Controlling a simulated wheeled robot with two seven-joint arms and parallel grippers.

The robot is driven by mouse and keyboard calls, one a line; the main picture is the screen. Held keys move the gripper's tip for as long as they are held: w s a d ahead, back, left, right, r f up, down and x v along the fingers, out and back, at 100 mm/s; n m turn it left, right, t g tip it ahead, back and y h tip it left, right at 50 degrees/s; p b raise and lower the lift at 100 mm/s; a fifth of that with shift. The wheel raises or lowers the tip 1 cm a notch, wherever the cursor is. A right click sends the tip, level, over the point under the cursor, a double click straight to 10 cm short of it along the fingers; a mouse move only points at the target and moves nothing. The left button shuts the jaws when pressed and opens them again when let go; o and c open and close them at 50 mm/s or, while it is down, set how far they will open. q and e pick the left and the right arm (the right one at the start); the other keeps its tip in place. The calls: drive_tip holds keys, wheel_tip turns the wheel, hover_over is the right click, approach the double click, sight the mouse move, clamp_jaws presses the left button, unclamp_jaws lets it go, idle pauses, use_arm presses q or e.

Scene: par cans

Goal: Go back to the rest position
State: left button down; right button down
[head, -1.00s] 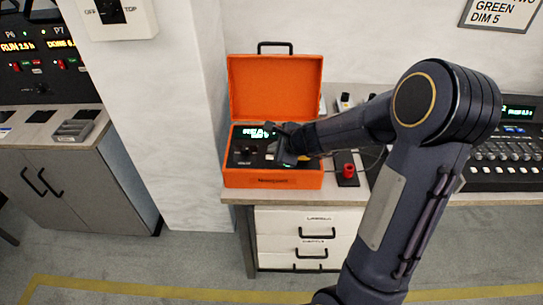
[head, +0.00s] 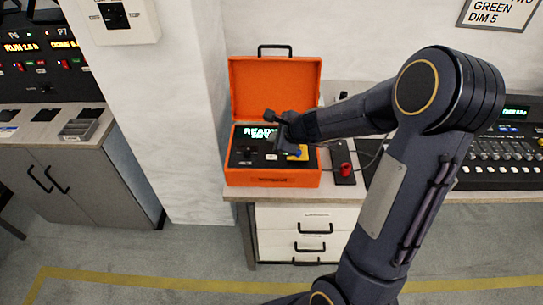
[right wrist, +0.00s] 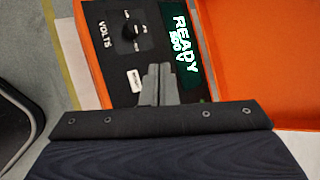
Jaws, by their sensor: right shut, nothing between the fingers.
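My right gripper (head: 276,131) is shut and empty. In the head view it hangs above the panel of an open orange case (head: 272,179), its arm coming in from the right. In the right wrist view the closed fingers (right wrist: 158,84) show over the case's dark panel (right wrist: 117,62), apparently above it. The panel has a VOLTS knob (right wrist: 129,32), a white button (right wrist: 135,80) and a green display reading READY (right wrist: 182,45). My left gripper is not in view.
The case stands on a table (head: 238,190) with drawers below. A red knob on a small black box (head: 345,170) sits to the right, then a mixing console (head: 505,174). A white pillar (head: 180,110) and a grey cabinet (head: 75,185) stand to the left.

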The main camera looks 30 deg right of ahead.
idle(0.3)
drive_tip(key=s+a+r+n+y, duration=0.4)
drive_tip(key=s+a+r+n, duration=0.6)
drive_tip(key=s+n, duration=0.15)
drive_tip(key=s+a+f+n+g+h, duration=0.1)
drive_tip(key=s+n, duration=0.5)
drive_tip(key=s, duration=0.2)
drive_tip(key=s+a+f+n+g, duration=0.1)
drive_tip(key=s+n+g, duration=0.1)
drive_tip(key=s+n, duration=0.4)
drive_tip(key=shift+s+f+h, duration=0.3)
drive_tip(key=shift+s+h, duration=0.1)
drive_tip(key=shift+s, duration=0.8)
